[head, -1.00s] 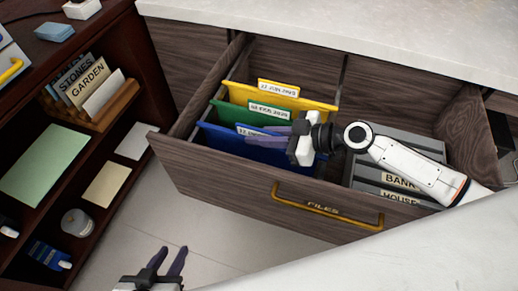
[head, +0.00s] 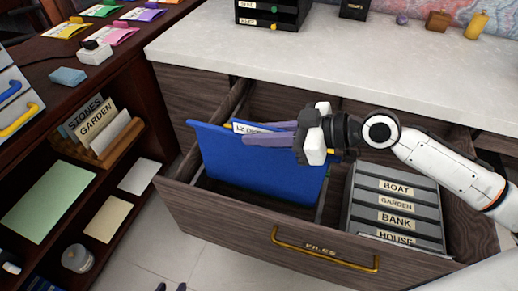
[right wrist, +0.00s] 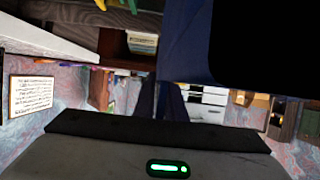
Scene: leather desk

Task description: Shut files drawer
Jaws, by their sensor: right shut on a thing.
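The files drawer (head: 215,218) is pulled open below the counter, with a brass handle (head: 330,255) on its front. My right gripper (head: 250,137) is shut on the top edge of a blue hanging folder (head: 265,172), by its white tab. The folder stands raised above the drawer's front rim, its lower part inside the drawer. It hides most of what is behind it; a bit of yellow shows at its right. Dark blue folder also shows in the right wrist view (right wrist: 187,45). Only the parted fingertips of my left gripper (head: 171,287) show at the bottom edge.
A grey tray with labelled slots (head: 395,210) fills the drawer's right part. A pale counter (head: 330,65) lies above the drawer. A dark wooden shelf unit (head: 140,85) with cards and paper sheets stands at left. Floor is clear between shelf and drawer.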

